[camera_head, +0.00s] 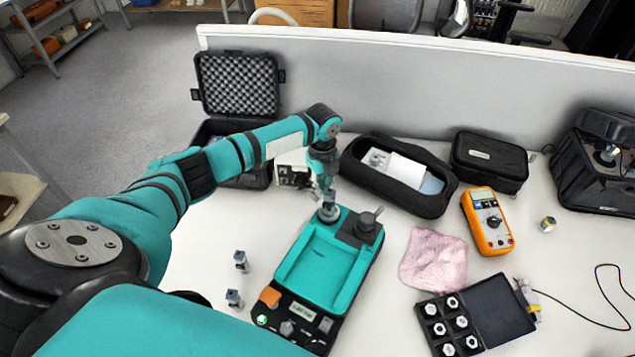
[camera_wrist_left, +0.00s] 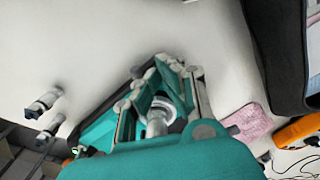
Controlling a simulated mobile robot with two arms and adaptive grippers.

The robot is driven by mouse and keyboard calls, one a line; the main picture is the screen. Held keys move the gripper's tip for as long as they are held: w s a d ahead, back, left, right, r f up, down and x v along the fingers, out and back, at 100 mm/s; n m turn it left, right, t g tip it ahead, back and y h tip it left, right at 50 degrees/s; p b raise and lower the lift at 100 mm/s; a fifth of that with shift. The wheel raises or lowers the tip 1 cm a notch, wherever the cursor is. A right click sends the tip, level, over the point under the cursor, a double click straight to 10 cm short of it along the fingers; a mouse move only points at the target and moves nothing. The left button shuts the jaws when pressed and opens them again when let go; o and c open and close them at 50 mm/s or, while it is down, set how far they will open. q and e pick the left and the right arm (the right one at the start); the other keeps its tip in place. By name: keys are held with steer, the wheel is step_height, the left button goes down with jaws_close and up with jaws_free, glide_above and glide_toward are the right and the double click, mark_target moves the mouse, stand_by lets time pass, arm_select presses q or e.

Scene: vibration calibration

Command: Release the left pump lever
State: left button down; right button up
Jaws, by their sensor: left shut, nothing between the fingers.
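The teal calibration device (camera_head: 318,268) lies on the white table with a shallow teal tray in its top. At its far end stand two grey fittings, a left one (camera_head: 329,211) and a right one with a dark lever (camera_head: 367,226). My left gripper (camera_head: 323,187) points down right over the left fitting and is shut with nothing held. It hides part of that fitting and its lever, and I cannot tell whether it touches. In the left wrist view a grey cylindrical part (camera_wrist_left: 157,118) shows close by the fingers (camera_wrist_left: 170,72). My right gripper is not in view.
Two small metal fittings (camera_head: 241,262) stand left of the device. A black open case (camera_head: 237,85), a black pouch (camera_head: 420,205), an orange multimeter (camera_head: 478,232), a pink cloth (camera_head: 434,258) and a box of hex parts (camera_head: 505,308) surround it. A grey partition (camera_head: 500,95) closes the back.

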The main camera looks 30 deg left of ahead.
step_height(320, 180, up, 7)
steer(key=p, duration=0.6)
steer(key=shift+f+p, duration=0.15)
steer(key=shift+p, duration=0.15)
